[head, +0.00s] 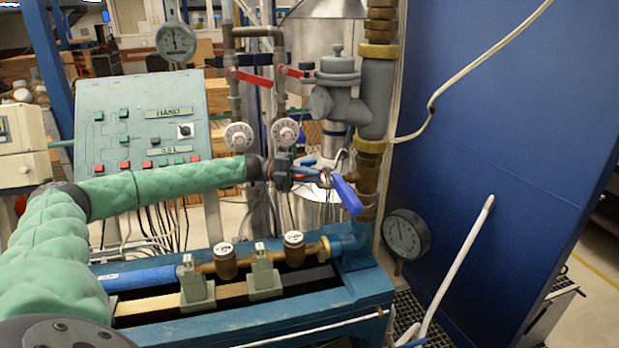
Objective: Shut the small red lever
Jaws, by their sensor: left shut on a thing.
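My left gripper (312,178) reaches in from the left on the green-sleeved arm, its fingers beside the brass pipe. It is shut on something. A blue lever (347,196) slants down to the right just beyond the fingertips. Two other red levers, a longer one (252,78) and a shorter one (291,72), sit higher on the upright pipes, apart from the gripper. My right gripper is not in view.
The brass pipe (369,165) stands right of the gripper. Two white-faced meters (238,135) (285,131) hang just above the arm. A pressure gauge (407,235) sits at lower right. Brass meters lie along the blue bench (260,320) below. A blue panel (500,130) closes the right side.

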